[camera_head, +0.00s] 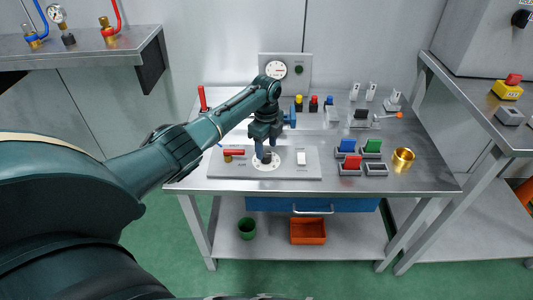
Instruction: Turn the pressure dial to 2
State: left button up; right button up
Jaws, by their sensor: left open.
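The dial (259,166) is a white disc with a dark knob (267,158) on a grey panel (222,171) near the front of the workbench. Its marks are too small to read. My left arm comes in from the left, and my left gripper (264,152) points down right over the dial. Its fingers are open at the dark knob, and I cannot tell whether they touch it. The gripper hides part of the dial. My right gripper does not show.
The panel also bears a red lever (234,153) and a white switch (301,158). Behind stand a round gauge (276,69) and a blue handwheel (291,116). To the right are coloured blocks in holders and a brass cup (402,159). The workbench's front right (420,184) is clear.

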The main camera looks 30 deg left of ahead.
aim_at(266, 154)
pick_arm(q)
notch_tip(266, 154, down, 2)
jog(key=shift+f, duration=0.65)
jog(key=c, duration=1)
jog(key=shift+o, duration=0.2)
jog(key=shift+r, duration=0.1)
